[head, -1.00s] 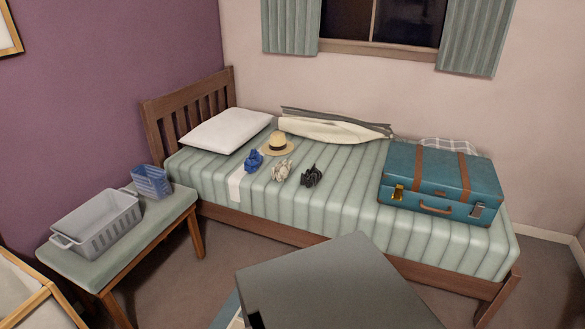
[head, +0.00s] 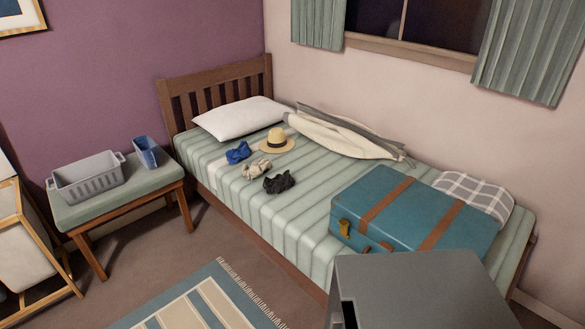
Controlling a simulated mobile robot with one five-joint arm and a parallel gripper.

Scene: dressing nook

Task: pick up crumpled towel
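Three small crumpled cloths lie on the striped bed: a blue one (head: 238,152), a beige one (head: 256,169) and a black one (head: 279,182). They lie in a loose row, apart from one another, in front of a straw hat (head: 277,141). I cannot tell for sure which of them is the crumpled towel. A larger cream cloth (head: 335,138) lies bunched along the wall side of the bed. My gripper is not in view.
A teal suitcase (head: 405,218) and a checked cloth (head: 478,190) lie at the bed's right end, a white pillow (head: 240,116) at its head. A bench (head: 130,198) holds a grey basket (head: 88,178) and a blue bin (head: 146,152). A striped rug (head: 205,305) covers open floor.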

